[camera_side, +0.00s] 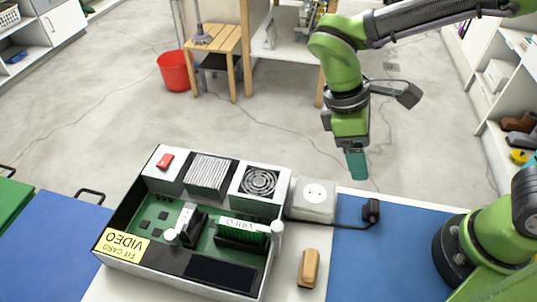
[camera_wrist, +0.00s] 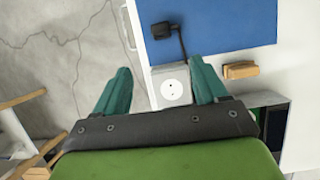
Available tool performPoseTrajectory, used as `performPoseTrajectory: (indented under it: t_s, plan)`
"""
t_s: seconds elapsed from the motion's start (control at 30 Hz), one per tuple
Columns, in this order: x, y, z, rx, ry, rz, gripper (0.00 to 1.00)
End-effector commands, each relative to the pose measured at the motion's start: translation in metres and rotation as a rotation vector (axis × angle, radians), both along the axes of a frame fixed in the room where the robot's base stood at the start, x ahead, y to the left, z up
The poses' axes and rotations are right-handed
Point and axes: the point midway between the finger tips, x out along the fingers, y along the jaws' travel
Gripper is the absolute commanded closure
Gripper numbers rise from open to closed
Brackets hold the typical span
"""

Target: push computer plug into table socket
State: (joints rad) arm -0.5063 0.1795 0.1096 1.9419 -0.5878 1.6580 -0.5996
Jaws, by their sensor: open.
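In the wrist view the plug (camera_wrist: 161,30) is near the top. The white table socket (camera_side: 314,197) is a box with a round face, right of the computer case; the wrist view shows its face (camera_wrist: 172,90) between my fingers. My gripper (camera_side: 357,165) has teal fingers and hangs above the back edge, up and left of the plug. In the wrist view my gripper (camera_wrist: 160,88) is open with nothing between the fingers.
An open computer case (camera_side: 190,225) with a green board and labelled cards stands left of the socket. A tan wooden-handled block (camera_side: 309,268) lies in front of the socket. The blue mat (camera_side: 385,265) has free room. A stool (camera_side: 215,45) and red bucket (camera_side: 175,72) stand behind.

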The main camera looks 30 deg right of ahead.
Motion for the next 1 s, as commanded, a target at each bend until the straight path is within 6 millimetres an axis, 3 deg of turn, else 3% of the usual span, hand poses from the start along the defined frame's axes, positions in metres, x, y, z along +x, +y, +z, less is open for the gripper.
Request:
performPoseTrajectory:
  t_s: [0.53,1.0]
  plan:
    - [-0.006,-0.005,0.0,-0.005,0.033,0.033,0.28]
    - [-0.032,-0.031,-0.086,-0.007,0.037,0.031,0.28]
